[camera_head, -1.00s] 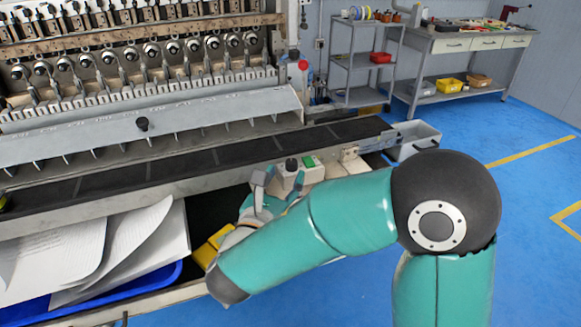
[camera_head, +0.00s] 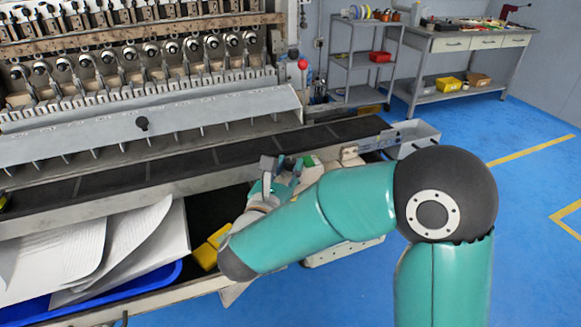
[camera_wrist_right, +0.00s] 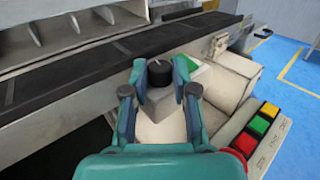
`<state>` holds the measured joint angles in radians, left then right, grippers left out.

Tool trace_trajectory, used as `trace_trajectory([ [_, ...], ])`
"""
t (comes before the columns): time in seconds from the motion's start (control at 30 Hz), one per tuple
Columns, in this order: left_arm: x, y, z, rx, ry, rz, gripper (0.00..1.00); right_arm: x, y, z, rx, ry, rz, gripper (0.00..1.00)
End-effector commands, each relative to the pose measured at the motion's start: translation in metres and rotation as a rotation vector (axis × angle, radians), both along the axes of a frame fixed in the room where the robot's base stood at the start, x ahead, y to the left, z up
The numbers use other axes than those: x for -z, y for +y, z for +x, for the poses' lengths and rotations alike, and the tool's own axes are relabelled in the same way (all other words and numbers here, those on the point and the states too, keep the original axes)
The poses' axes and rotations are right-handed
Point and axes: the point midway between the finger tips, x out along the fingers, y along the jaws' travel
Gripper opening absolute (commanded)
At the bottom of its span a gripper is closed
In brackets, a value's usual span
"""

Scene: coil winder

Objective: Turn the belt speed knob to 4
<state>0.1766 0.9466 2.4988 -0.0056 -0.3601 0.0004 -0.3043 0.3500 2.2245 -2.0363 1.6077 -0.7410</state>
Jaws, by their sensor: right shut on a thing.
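The belt speed knob (camera_wrist_right: 159,74) is black and round, with a small pale mark on top. It sits on a grey block on the pale control box (camera_wrist_right: 228,76) beside the conveyor. My right gripper (camera_wrist_right: 158,82) has a finger on each side of the knob and is shut on it. In the head view, my right gripper (camera_head: 282,170) is at the control box, and its fingers mostly hide the knob. The scale numbers are not readable. My left gripper is in neither view.
The black conveyor belt (camera_head: 235,152) runs just behind the control box. A green switch (camera_wrist_right: 191,64) is close to the right finger. A panel with red, yellow and green buttons (camera_wrist_right: 259,125) is at the right. A blue tray (camera_head: 150,283) with paper sheets is at the left.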

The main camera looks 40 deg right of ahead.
Motion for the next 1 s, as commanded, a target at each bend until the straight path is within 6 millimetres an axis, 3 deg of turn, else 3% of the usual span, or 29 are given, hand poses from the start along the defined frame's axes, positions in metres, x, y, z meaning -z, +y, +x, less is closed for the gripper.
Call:
trace_trajectory([
  [0.27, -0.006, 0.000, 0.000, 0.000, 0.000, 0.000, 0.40, -0.001, 0.002, 0.004, 0.125, -0.001, -0.001, 0.00],
  [0.6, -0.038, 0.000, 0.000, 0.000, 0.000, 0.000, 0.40, -0.003, 0.003, 0.009, 0.452, 0.002, -0.001, 0.00],
  [1.0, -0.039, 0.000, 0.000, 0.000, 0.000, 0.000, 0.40, 0.000, 0.003, 0.008, 0.501, -0.001, -0.001, 0.00],
])
